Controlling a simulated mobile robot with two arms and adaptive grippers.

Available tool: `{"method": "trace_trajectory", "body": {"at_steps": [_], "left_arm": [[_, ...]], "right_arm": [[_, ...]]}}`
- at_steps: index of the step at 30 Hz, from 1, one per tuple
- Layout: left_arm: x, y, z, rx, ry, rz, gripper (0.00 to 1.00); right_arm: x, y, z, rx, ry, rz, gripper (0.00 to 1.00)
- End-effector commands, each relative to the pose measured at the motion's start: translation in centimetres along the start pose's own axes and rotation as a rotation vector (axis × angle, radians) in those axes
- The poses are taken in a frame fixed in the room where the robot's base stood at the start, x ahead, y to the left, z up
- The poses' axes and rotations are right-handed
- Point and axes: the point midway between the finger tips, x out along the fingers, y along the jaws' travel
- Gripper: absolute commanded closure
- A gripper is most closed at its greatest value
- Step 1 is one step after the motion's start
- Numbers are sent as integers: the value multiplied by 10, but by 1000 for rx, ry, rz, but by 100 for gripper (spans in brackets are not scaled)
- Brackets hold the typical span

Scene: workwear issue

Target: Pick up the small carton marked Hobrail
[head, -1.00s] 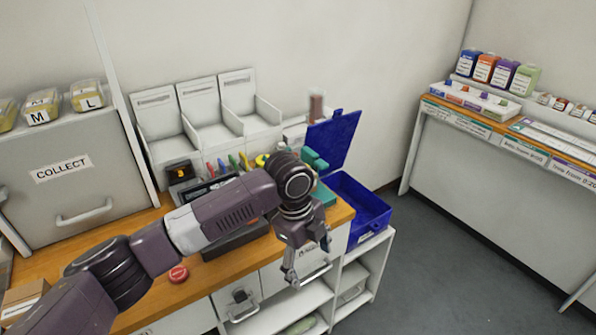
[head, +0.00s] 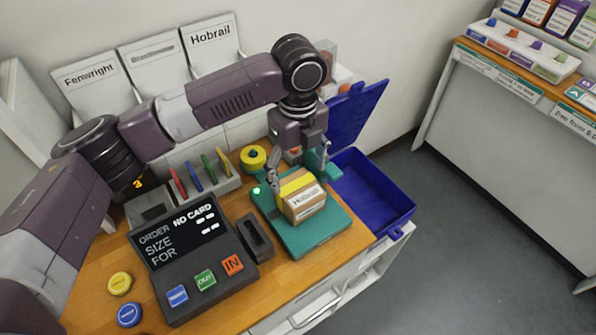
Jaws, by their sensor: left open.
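The small brown carton (head: 306,205) has a yellow band and a white label whose text starts with "H"; the rest is too small to read surely. It sits on a teal pad (head: 318,235) at the right end of the wooden counter. My left gripper (head: 298,172) is open and points down over the carton. One finger shows at the carton's left side and the other behind its right side. I cannot tell whether they touch it. My right gripper is out of view.
A blue open-lidded bin (head: 375,195) stands just right of the pad. A dark order console (head: 190,250) and a small black tray (head: 255,237) lie to the left. A yellow tape roll (head: 253,158) is behind. A bin panel marked Hobrail (head: 211,45) stands at the back.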

Motion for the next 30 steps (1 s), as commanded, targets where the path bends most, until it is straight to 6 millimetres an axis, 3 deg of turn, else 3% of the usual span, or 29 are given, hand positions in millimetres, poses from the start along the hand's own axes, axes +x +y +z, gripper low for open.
{"method": "trace_trajectory", "body": {"at_steps": [3, 9, 14, 21, 26, 30], "left_arm": [[11, 1, -1, 0, 2, 4, 26], [32, 2, -2, -2, 2, 4, 26], [57, 4, -4, -2, 3, 4, 26], [77, 3, -4, 0, 0, 1, 26], [77, 3, -4, 0, 0, 0, 26], [77, 3, -4, 0, 0, 0, 40]], "right_arm": [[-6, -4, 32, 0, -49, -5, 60], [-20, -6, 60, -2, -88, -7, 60], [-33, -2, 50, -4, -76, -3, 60], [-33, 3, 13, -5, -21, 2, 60], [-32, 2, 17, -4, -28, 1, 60], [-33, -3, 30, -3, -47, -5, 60]]}}
